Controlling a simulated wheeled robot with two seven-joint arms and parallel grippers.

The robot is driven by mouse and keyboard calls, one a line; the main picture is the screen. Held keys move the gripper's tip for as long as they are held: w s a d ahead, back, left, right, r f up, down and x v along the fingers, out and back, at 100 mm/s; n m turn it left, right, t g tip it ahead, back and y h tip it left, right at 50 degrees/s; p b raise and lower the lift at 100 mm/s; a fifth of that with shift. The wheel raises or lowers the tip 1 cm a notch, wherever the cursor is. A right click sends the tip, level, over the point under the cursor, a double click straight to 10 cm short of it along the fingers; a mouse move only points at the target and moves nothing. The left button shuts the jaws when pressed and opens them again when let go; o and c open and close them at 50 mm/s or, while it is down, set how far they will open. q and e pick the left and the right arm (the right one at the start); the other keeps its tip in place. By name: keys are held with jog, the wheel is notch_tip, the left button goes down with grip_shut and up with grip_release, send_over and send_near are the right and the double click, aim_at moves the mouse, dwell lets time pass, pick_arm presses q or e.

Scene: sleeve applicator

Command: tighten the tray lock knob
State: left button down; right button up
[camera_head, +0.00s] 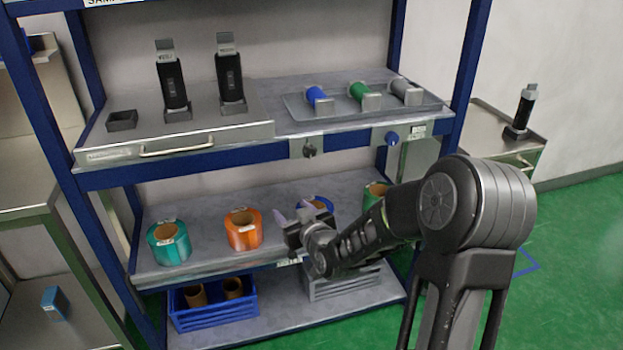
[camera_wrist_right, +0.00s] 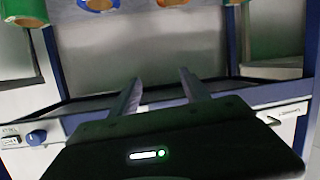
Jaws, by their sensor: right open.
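Two knobs sit on the front edge of the upper shelf: a black knob (camera_head: 309,150) on a metal bracket and a blue knob (camera_head: 391,138) to its right. I cannot tell for certain which is the tray lock knob. The metal tray (camera_head: 200,136) with a bar handle lies left of the black knob. My right gripper (camera_head: 293,215) is open and empty, below the black knob and in front of the lower shelf. The right wrist view, which looks inverted, shows its two spread fingers (camera_wrist_right: 160,85) and the blue knob (camera_wrist_right: 36,137) at the left. My left gripper is out of view.
Two black devices (camera_head: 172,86) stand on the tray. Blue, green and grey spools (camera_head: 359,92) lie on a plate to the right. Teal and orange rolls (camera_head: 243,230) stand on the lower shelf near my right gripper. A blue crate (camera_head: 214,312) is underneath.

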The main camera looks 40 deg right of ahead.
aim_at(310, 154)
pick_arm(q)
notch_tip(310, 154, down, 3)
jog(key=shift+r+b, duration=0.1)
jog(key=shift+b, duration=0.6)
pick_arm(e)
jog(key=s+d+r+t+h, duration=0.1)
jog(key=d+r+t+h, duration=0.1)
jog(key=d+r, duration=0.5)
notch_tip(310, 154, up, 3)
jog(key=shift+s+d+f+t+h, duration=0.1)
jog(key=shift+s+d+t+h, duration=0.15)
jog(key=shift+t+h, duration=0.15)
pick_arm(q)
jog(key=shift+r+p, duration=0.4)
jog(key=shift+p, duration=0.05)
pick_arm(e)
jog(key=shift+x, duration=3.9)
jog(key=shift+c, duration=0.3)
grip_shut()
